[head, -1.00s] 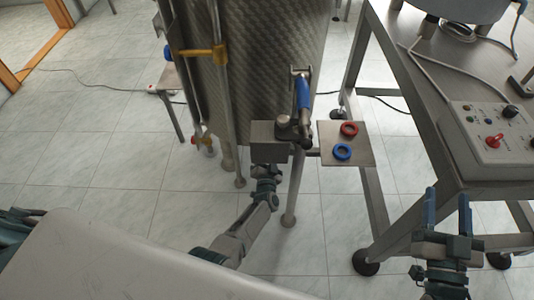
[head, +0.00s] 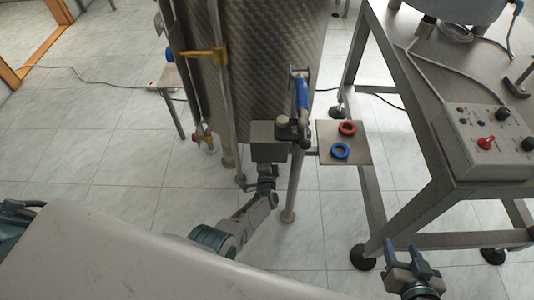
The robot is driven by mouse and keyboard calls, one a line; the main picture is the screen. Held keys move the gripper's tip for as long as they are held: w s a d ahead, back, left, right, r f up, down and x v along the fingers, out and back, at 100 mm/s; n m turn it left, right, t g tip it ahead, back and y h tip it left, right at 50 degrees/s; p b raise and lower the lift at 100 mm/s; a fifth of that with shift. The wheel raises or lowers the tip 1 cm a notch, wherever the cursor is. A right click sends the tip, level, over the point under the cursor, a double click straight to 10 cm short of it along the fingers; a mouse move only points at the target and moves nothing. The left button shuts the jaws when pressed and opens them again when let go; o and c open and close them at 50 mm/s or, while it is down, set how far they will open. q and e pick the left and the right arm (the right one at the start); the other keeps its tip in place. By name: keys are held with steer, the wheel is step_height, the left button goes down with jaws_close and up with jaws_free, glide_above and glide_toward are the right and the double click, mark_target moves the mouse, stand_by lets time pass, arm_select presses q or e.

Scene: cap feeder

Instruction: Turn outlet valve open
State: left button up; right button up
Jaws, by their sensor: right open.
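A blue lever handle (head: 302,93) stands upright in the picture at the front right of the metal tank (head: 270,60), above a dark fitting; it looks like the outlet valve's handle. A grey block (head: 268,140) sits just left of that fitting. My left arm reaches up from the bottom middle, and its wrist ends under the grey block; its fingers are hidden. My right gripper (head: 402,248) is at the lower right, below the table frame. Its two blue fingers are apart and empty, well away from the blue lever.
A small plate (head: 327,150) with a red ring (head: 347,128) and a blue ring (head: 340,151) stands right of the lever. The steel table (head: 420,110) carries a control box (head: 490,140). A yellow fitting (head: 204,55) is on the tank's left.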

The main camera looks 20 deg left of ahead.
steer(key=shift+s+f, duration=0.1)
steer(key=shift+s, duration=0.05)
stand_by(0.3)
arm_select(q)
steer(key=o, duration=1)
steer(key=shift+s, duration=0.15)
steer(key=p+v, duration=0.3)
steer(key=v, duration=0.7)
steer(key=shift+s, duration=0.3)
arm_select(e)
steer(key=s+g, duration=0.2)
steer(key=s+f+g, duration=0.1)
steer(key=g, duration=0.1)
steer(key=shift+s+d+n+h, duration=0.3)
steer(key=shift+d+n, duration=0.1)
